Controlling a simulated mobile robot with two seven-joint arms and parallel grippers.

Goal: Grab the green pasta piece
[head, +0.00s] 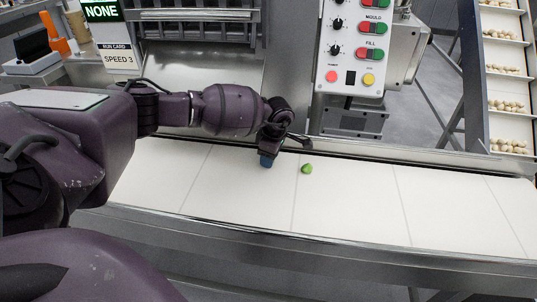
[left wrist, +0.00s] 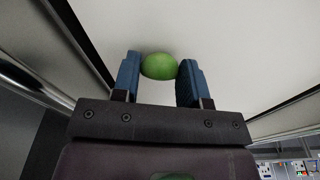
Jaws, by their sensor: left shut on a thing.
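The green pasta piece (head: 306,168) is a small rounded lump over the white belt (head: 345,205) in the head view. In the left wrist view the green piece (left wrist: 158,66) sits between the blue fingertips of my left gripper (left wrist: 159,78), with a finger against each side. In the head view my left gripper (head: 270,157) reaches down to the belt from the left, with one blue finger showing clearly. My left gripper is shut on the green piece. Whether the piece still touches the belt I cannot tell. My right gripper is in neither view.
The belt is otherwise bare, with a metal rail (head: 300,245) along its front. Behind it stand a control panel (head: 357,45) with coloured buttons and a metal guard (head: 195,25). Racks of pale pasta pieces (head: 505,105) stand at the far right.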

